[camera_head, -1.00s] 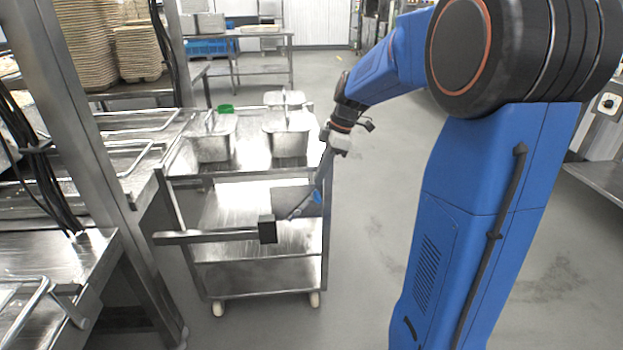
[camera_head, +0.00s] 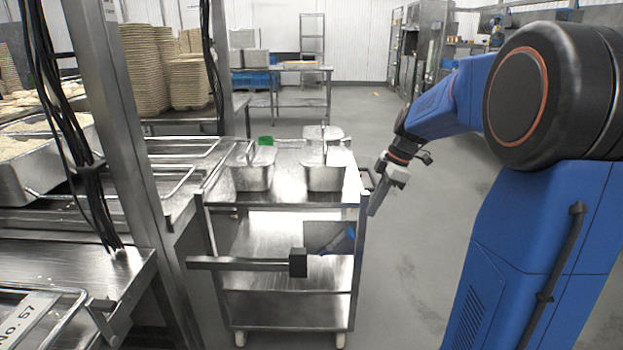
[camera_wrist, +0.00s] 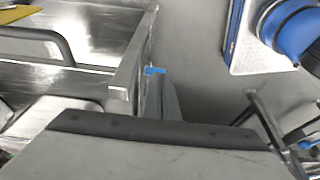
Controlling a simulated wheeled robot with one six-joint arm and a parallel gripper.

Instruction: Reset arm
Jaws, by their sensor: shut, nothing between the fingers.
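My gripper (camera_head: 374,210) hangs at the end of my blue arm, tilted down, in the head view. It is beside the right edge of the steel cart (camera_head: 282,193), on the aisle side. Its fingers look shut with nothing between them. In the wrist view, the grey housing of my wrist fills the bottom, with a narrow finger part (camera_wrist: 170,101) above it. A small blue piece (camera_wrist: 155,71) shows near the cart's edge there; I cannot tell what it belongs to.
A dark panel with a blue tool (camera_head: 338,241) is at the cart's right side. A rice-filled tray (camera_head: 40,170) is left. Open floor (camera_head: 430,225) lies right of the cart.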

